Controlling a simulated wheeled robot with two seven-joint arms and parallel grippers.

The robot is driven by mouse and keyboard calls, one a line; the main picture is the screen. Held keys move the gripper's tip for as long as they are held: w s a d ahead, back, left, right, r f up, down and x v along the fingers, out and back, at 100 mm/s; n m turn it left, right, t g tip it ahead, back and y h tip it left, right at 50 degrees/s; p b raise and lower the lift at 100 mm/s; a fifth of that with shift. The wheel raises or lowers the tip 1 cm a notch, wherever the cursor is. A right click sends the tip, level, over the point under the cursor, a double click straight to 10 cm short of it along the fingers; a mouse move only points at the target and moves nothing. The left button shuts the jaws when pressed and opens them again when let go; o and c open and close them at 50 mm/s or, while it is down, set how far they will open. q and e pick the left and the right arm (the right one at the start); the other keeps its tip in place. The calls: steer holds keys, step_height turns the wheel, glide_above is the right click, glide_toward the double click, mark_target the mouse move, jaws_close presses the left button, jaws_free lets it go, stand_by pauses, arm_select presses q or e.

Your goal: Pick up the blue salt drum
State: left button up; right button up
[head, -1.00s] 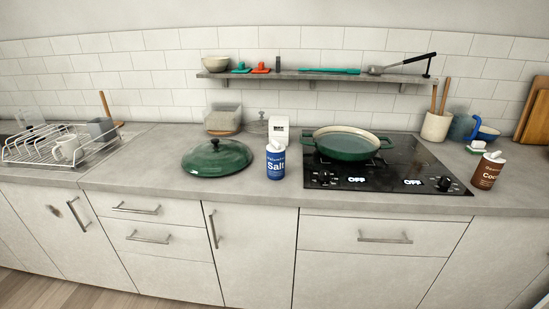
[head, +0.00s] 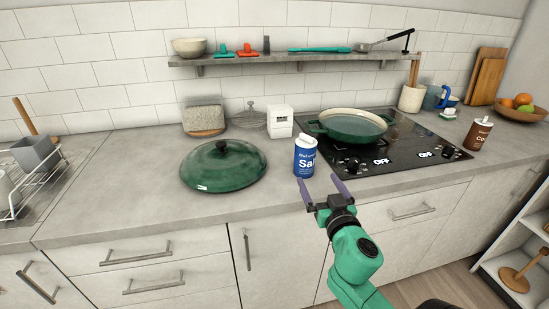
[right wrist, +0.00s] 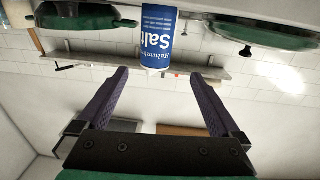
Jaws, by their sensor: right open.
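The blue salt drum (head: 305,158) stands upright on the counter, between the green lid and the cooktop. In the right wrist view the drum (right wrist: 158,38) appears upside down, beyond and between the open fingertips (right wrist: 163,72), not between the fingers themselves. My left gripper is not in view.
A green lid (head: 222,166) lies left of the drum, and a green pan (head: 352,126) sits on the black cooktop (head: 410,142) to the right. A white box (head: 280,122) stands behind. A brown canister (head: 478,134) is farther right. A shelf (head: 290,58) runs above.

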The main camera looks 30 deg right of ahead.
mark_target(309, 157)
steer(key=w+d, duration=0.1)
steer(key=w+d+p, duration=0.1)
steer(key=w, duration=0.1)
steer(key=w+d, duration=0.2)
steer(key=shift+w+r+p, duration=0.1)
steer(key=shift+w+p, duration=0.05)
steer(key=shift+p, duration=0.2)
steer(key=x, duration=0.2)
steer(key=p+x, duration=0.1)
steer(key=x, duration=0.3)
steer(key=shift+w+a, duration=0.25)
steer(key=shift+w, duration=0.05)
steer(key=shift+w+d+f, duration=0.1)
steer(key=shift+w+f, duration=0.2)
steer(key=shift+w, duration=0.1)
steer(key=shift+s+r, duration=0.1)
steer(key=c, duration=0.5)
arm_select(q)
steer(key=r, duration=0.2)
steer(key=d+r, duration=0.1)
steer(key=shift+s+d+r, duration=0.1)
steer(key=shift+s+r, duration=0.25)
arm_select(e)
jaws_close()
